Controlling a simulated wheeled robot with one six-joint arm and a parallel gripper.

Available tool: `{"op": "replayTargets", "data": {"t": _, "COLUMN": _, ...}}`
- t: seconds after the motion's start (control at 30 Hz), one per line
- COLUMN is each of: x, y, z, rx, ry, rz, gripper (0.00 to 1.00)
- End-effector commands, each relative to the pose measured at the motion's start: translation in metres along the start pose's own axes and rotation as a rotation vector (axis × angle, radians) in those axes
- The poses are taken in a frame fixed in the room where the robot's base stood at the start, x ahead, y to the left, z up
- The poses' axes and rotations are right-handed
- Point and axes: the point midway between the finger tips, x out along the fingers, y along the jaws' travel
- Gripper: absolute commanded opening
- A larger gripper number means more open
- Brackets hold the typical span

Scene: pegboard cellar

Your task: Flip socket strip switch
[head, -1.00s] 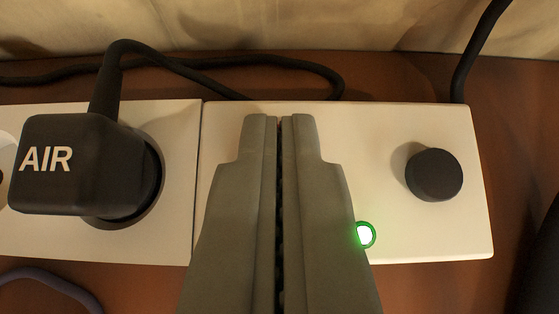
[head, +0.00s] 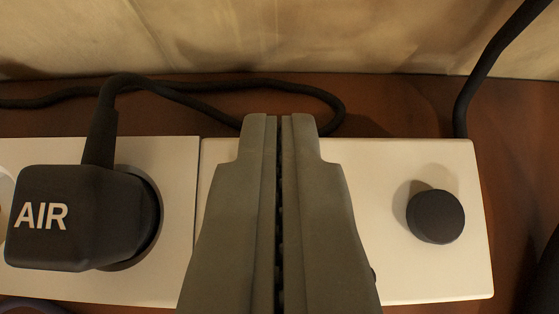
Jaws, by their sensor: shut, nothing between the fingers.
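The white socket strip (head: 420,283) lies across the picture. A black plug marked AIR (head: 90,240) sits in a socket on its left part. A round black knob (head: 436,217) stands on its right end. My gripper (head: 279,118) is shut and empty, its fingers side by side in front of the strip's middle. No rocker switch shows; the fingers cover that part of the strip. A small dark indicator (head: 373,275) peeks out at the right finger's edge, unlit. I cannot tell whether the fingertips touch the strip.
A black cable (head: 230,86) runs from the plug along the back. Another thick black cable (head: 487,65) rises at the strip's far right corner. A pale wall (head: 300,35) stands close behind. A dark object (head: 541,270) is at the right edge.

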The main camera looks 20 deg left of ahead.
Motion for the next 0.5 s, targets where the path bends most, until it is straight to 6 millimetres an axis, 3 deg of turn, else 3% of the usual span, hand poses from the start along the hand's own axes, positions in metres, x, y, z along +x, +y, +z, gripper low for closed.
{"op": "replayTargets", "data": {"t": 0.27, "x": -0.006, "y": -0.001, "z": -0.011, "rx": -0.001, "ry": 0.002, "rz": 0.0, "gripper": 0.0}}
{"op": "replayTargets", "data": {"t": 0.43, "x": -0.02, "y": -0.002, "z": -0.037, "rx": -0.002, "ry": 0.003, "rz": -0.001, "gripper": 0.0}}
{"op": "replayTargets", "data": {"t": 0.5, "x": -0.035, "y": -0.002, "z": -0.041, "rx": -0.002, "ry": 0.003, "rz": 0.002, "gripper": 0.0}}
